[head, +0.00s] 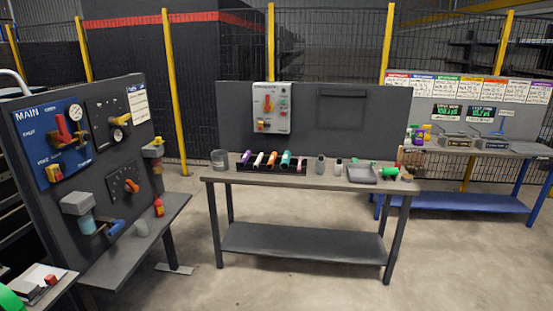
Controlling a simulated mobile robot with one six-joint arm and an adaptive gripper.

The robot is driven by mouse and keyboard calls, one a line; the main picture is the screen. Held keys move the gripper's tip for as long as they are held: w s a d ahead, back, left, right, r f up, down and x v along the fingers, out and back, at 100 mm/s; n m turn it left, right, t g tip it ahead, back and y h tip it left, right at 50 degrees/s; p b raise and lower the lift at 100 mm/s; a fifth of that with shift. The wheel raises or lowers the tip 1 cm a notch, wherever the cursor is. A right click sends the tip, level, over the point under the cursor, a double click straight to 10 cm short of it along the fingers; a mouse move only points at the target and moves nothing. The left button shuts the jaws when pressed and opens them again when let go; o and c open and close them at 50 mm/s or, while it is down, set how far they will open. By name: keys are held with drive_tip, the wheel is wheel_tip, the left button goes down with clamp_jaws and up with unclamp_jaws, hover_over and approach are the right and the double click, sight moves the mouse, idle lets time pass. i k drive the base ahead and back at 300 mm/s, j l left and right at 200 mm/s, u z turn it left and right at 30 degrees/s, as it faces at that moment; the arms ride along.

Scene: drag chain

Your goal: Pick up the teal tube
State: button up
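The teal tube (286,158) stands a little tilted in a dark rack (270,168) on the middle workbench, at the right part of the row. An orange tube (272,158) is just left of it. A pale tube (258,159) and a purple tube (246,156) are further left, and a pinkish piece (302,163) is at its right. The tubes' lower ends are hidden by the rack. My gripper is not in view.
The workbench (340,184) also holds a clear beaker (219,158), small containers, a grey tray (362,175) and green-capped items. A control-panel stand (85,140) is at left, another bench (450,205) at right. Open concrete floor (205,290) lies before the middle bench.

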sight(285, 161)
drive_tip(key=i, duration=2.65)
drive_tip(key=i+z, duration=0.15)
drive_tip(key=i, duration=0.55)
drive_tip(key=i+j, duration=0.2)
drive_tip(key=i, duration=0.45)
drive_tip(key=l+z, duration=0.05)
